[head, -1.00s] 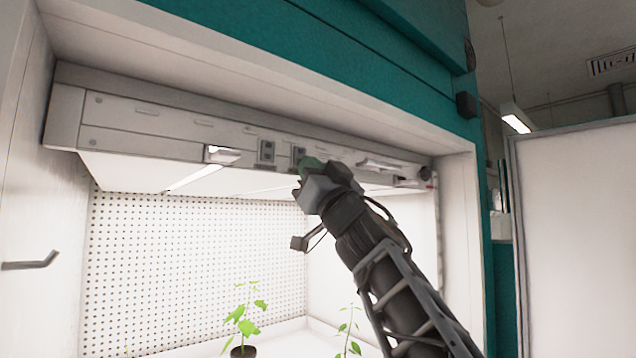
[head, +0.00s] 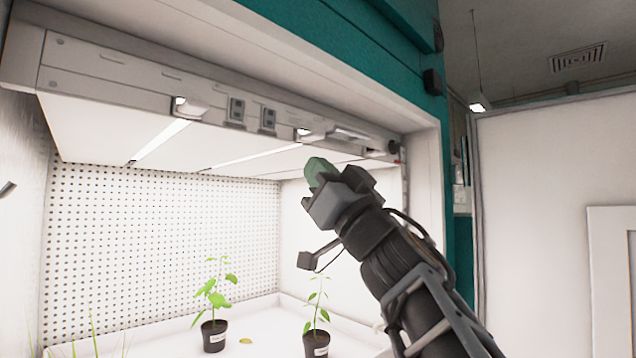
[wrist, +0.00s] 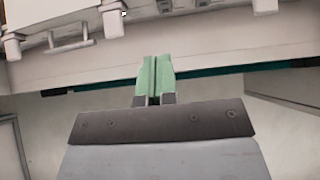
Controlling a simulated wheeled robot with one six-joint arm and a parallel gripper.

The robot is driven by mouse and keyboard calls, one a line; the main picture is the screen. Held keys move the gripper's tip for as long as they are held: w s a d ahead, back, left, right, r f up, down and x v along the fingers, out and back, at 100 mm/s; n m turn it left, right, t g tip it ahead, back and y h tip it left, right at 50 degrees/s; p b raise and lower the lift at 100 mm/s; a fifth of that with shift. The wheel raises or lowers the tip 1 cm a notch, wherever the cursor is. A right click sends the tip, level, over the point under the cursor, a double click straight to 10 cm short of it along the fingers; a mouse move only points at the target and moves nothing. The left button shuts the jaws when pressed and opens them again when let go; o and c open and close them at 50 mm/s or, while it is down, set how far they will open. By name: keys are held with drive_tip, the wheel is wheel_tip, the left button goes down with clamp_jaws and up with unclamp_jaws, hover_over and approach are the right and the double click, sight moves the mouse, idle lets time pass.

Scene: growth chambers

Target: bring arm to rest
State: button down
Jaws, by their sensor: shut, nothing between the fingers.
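My gripper (head: 318,170) is raised in front of the open growth chamber, near the right end of its lamp housing. Its green fingers are together and hold nothing. In the wrist view the green fingers (wrist: 155,76) point up towards the pale housing, side by side. My dark arm reaches up from the lower right of the head view. I cannot tell the exact gap between the fingertips and the housing.
The lamp housing (head: 110,78) carries small sockets and handles. Two potted plants, one left (head: 213,335) and one right (head: 316,343), stand on the chamber floor below. A perforated wall (head: 160,245) is behind. A white panel (head: 540,200) stands at the right.

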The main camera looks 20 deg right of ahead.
drive_tip(key=shift+s, duration=0.1)
idle(0.5)
drive_tip(key=w+d+f+m+g+h, duration=0.2)
drive_tip(key=w+d+f+m+h, duration=0.45)
drive_tip(key=h, duration=0.65)
drive_tip(key=d+f+m+g+h, duration=0.3)
drive_tip(key=f+g, duration=0.5)
drive_tip(key=f, duration=1.3)
drive_tip(key=s+a+f+n+g+y, duration=0.1)
drive_tip(key=s+a+f+g+y, duration=0.1)
drive_tip(key=f, duration=0.7)
drive_tip(key=s+a+f+n+g+y, duration=0.2)
drive_tip(key=s+a+f+g, duration=0.2)
drive_tip(key=f, duration=0.5)
drive_tip(key=s+a+f+n+g+y, duration=0.2)
drive_tip(key=s+a+f+g, duration=0.2)
drive_tip(key=s+a+f, duration=0.2)
wheel_tip(320, 180, down, 3)
drive_tip(key=shift+s+f+y, duration=0.1)
drive_tip(key=shift+s+y, duration=0.2)
drive_tip(key=shift+s, duration=0.75)
